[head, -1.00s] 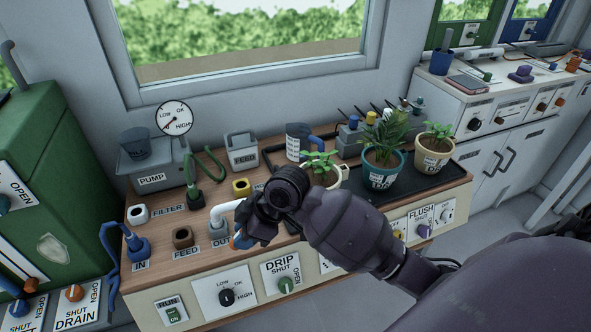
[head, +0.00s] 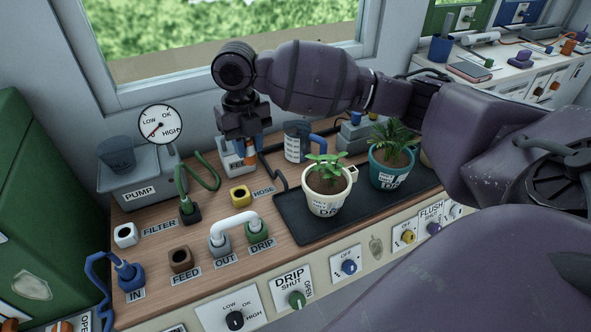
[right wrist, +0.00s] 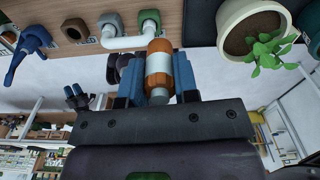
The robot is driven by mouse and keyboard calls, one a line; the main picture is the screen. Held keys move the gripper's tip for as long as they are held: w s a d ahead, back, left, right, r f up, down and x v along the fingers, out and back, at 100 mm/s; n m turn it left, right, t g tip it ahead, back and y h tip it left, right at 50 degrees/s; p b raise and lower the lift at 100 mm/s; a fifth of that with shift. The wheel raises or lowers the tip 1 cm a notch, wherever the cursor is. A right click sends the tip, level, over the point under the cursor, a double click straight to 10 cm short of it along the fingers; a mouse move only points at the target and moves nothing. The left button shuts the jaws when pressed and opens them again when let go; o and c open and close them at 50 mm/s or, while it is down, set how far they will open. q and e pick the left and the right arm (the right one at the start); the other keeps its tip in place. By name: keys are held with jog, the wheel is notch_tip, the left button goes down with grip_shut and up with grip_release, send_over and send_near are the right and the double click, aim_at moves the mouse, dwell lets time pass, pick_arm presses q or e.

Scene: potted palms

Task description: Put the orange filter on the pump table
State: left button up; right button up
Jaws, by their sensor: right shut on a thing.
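My right gripper (head: 245,135) is shut on the orange filter (head: 250,148), a short orange cylinder with a pale middle band. It hangs over the back of the pump table (head: 215,206), in front of a grey box that it partly hides. In the right wrist view the filter (right wrist: 158,70) sits between the two blue fingers (right wrist: 157,85). I cannot tell whether it touches anything below. A white square socket (head: 125,235) stands beside the FILTER label (head: 159,227) at the table's left.
The grey pump (head: 140,182) with a gauge is behind. A black tray (head: 300,228) with potted plants fills the right.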

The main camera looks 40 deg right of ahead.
jog(key=d+r+n, duration=0.1)
jog(key=d+r, duration=0.1)
jog(key=b, duration=0.3)
send_over(261, 207)
notch_tip(261, 207, down, 13)
jog(key=shift+f+n+t, duration=0.3)
jog(key=shift+f, duration=0.7)
notch_tip(261, 207, down, 5)
jog(key=shift+r+b, duration=0.1)
jog(key=shift+b, duration=0.45)
pick_arm(q)
jog(key=f, duration=0.1)
jog(key=w+f, duration=0.1)
jog(key=f, duration=0.1)
jog(key=shift+f, duration=0.2)
pick_arm(e)
jog(key=shift+r, duration=0.1)
jog(key=o, duration=0.8)
pick_arm(q)
jog(key=shift+s, duration=0.1)
